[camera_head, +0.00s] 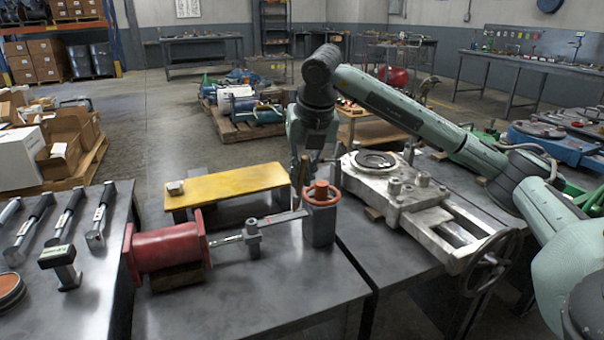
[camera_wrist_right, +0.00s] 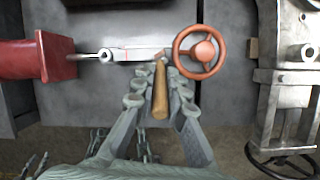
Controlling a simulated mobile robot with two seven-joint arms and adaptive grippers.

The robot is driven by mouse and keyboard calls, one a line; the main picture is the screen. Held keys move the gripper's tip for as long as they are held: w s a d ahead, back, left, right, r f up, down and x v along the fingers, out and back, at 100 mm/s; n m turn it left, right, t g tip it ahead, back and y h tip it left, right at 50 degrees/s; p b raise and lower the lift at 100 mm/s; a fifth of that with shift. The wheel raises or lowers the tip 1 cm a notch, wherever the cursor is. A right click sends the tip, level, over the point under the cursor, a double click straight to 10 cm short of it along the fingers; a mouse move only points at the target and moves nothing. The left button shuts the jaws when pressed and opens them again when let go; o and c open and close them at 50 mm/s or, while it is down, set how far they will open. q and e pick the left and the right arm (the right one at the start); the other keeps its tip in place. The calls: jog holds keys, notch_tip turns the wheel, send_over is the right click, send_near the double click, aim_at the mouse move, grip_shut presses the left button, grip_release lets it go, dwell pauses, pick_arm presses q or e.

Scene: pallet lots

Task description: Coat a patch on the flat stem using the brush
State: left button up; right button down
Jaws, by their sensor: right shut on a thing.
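The flat stem (camera_head: 285,217) is a pale metal bar between the red cylinder (camera_head: 168,250) and a block topped by an orange-red handwheel (camera_head: 321,193). In the right wrist view the stem (camera_wrist_right: 135,54) runs across the top, with a reddish outlined area on it. My right gripper (camera_wrist_right: 160,82) is shut on the brush (camera_wrist_right: 160,98), whose wooden handle lies between the fingers. The brush's tip is close to the stem beside the handwheel; I cannot tell whether it touches. In the head view my right gripper (camera_head: 306,170) points down behind the handwheel. My left gripper is not in view.
A grey metal valve body (camera_head: 410,200) with a dark handwheel (camera_head: 492,262) stands to the right. A yellow plate (camera_head: 228,186) lies behind the stem. Several dark-handled tools lie on the left table. The table front (camera_head: 255,295) is clear.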

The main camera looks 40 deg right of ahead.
jog(key=shift+f+b, duration=0.6)
jog(key=shift+f, duration=0.15)
dwell(0.3)
jog(key=shift+w+a+p, duration=0.75)
jog(key=shift+a+p, duration=0.1)
jog(key=shift+a, duration=2.3)
jog(key=shift+s+d+b, duration=0.25)
jog(key=shift+d+b, duration=0.1)
jog(key=shift+d, duration=0.7)
jog(key=shift+s+d+b, duration=0.3)
jog(key=shift+d+b, duration=0.05)
jog(key=shift+d, duration=0.75)
jog(key=shift+s+d+b, duration=0.25)
jog(key=shift+d+b, duration=0.1)
jog(key=shift+d, duration=0.7)
jog(key=shift+r, duration=0.1)
jog(key=shift+r+p, duration=2.35)
jog(key=shift+r, duration=0.55)
